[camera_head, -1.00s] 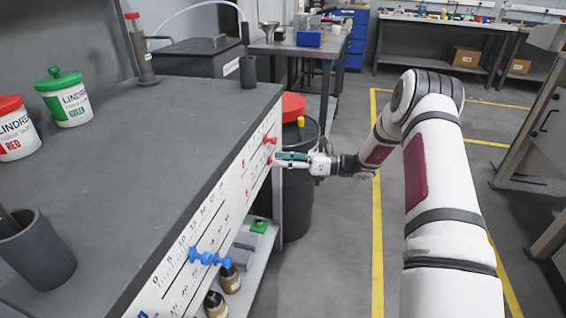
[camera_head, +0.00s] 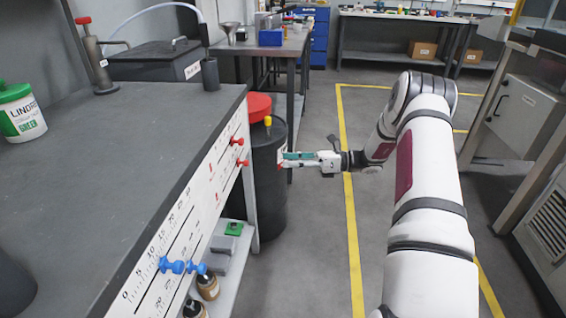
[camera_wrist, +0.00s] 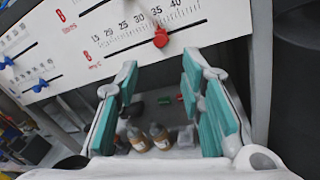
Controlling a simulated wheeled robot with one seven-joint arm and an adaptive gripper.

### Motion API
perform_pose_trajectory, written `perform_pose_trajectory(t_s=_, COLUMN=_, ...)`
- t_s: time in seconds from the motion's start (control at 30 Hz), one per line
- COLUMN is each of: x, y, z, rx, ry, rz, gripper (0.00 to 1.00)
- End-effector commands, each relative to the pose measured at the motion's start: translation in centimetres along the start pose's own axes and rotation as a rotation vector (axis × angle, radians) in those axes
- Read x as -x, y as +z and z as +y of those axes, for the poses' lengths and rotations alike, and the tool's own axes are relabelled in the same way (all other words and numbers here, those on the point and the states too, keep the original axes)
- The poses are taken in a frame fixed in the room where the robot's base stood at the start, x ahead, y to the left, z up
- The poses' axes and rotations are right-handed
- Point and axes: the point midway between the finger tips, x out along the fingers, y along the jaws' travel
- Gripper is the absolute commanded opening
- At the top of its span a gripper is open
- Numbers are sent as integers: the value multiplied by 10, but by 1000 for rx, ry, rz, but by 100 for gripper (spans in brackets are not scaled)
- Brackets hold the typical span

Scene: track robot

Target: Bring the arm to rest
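My arm reaches forward along the right side of the bench in the head view. My gripper (camera_head: 284,160) is at its far end, in front of the black bin and apart from the bench's scale panel. In the wrist view my gripper (camera_wrist: 158,85) shows two green-padded fingers spread wide with nothing between them. Beyond the fingers, the panel (camera_wrist: 110,40) carries a red slider knob (camera_wrist: 161,38), apart from the fingertips. Brown bottles (camera_wrist: 148,137) on a lower shelf show through the gap, farther off.
Blue knobs (camera_head: 180,266) and red knobs (camera_head: 237,141) stick out of the panel. A grey cabinet (camera_head: 520,110) is at right. Floor with a yellow line (camera_head: 352,220) lies clear between.

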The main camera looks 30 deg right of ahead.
Motion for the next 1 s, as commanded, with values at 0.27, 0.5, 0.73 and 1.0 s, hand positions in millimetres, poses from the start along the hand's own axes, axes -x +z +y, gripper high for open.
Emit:
perform_pose_trajectory(t_s=0.27, x=1, y=0, z=0, rx=0, ry=0, rz=0, gripper=36)
perform_pose_trajectory(t_s=0.5, x=0, y=1, z=1, rx=2, ry=2, rz=3, gripper=36)
perform_pose_trajectory(t_s=0.73, x=-28, y=29, z=40, rx=117, ry=83, rz=127, gripper=36)
perform_pose_trajectory(t_s=1.0, x=-74, y=67, z=145, rx=401, ry=290, rz=407, gripper=36)
